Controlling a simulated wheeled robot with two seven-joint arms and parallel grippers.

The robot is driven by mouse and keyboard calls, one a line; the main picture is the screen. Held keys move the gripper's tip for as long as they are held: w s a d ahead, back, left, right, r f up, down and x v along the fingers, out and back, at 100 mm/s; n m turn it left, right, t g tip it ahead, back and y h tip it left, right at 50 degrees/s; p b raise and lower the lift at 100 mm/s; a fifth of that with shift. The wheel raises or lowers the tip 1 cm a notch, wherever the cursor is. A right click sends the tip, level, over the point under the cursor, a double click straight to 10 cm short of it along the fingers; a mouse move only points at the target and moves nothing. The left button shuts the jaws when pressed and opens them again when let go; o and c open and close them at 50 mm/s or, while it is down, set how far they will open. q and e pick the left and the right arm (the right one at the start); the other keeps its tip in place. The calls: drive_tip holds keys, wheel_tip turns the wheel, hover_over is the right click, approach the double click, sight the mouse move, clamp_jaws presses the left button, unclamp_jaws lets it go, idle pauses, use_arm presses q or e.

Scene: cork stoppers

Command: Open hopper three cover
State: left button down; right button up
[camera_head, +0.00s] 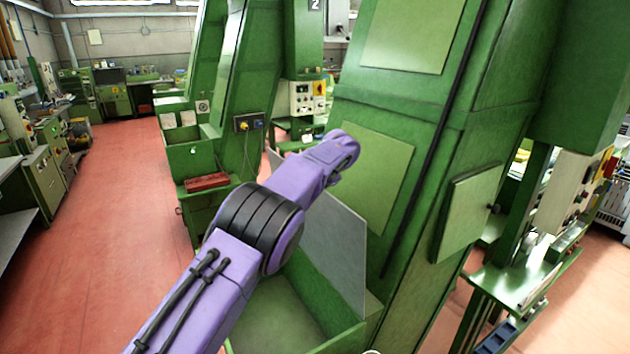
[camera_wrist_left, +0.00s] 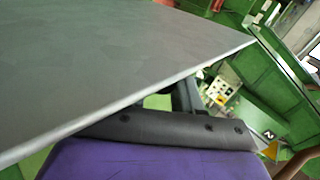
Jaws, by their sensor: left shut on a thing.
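The hopper cover is a flat grey plate (camera_head: 335,245) standing steeply raised at the open green hopper bin (camera_head: 290,312). No number is readable on this nearest hopper. My left arm comes in from the left in the head view, its wrist over the plate's upper edge; the fingers are hidden there. In the left wrist view the cover (camera_wrist_left: 110,65) fills the upper left. My left gripper (camera_wrist_left: 188,95) is partly hidden behind its edge and is shut on the cover. My right gripper is not in view.
A tall green machine column (camera_head: 450,130) rises just right of the cover. A machine marked 2 (camera_head: 305,50) stands behind, with another open green bin (camera_head: 195,155) and a brick-red block (camera_head: 206,182). A side stand (camera_head: 515,275) is at the right. Red floor (camera_head: 110,220) is clear at left.

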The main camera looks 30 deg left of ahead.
use_arm(q)
drive_tip(key=c, duration=1)
unclamp_jaws()
drive_tip(key=shift+o, duration=0.7)
drive_tip(key=shift+w, duration=0.15)
drive_tip(key=shift+s+d+r+b, duration=0.2)
drive_tip(key=shift+d+b, duration=0.1)
drive_tip(key=shift+b, duration=0.1)
drive_tip(key=b+v, duration=0.2)
drive_tip(key=v, duration=0.7)
drive_tip(key=shift+r+b, duration=0.3)
drive_tip(key=shift+b, duration=0.1)
drive_tip(key=shift+s, duration=0.15)
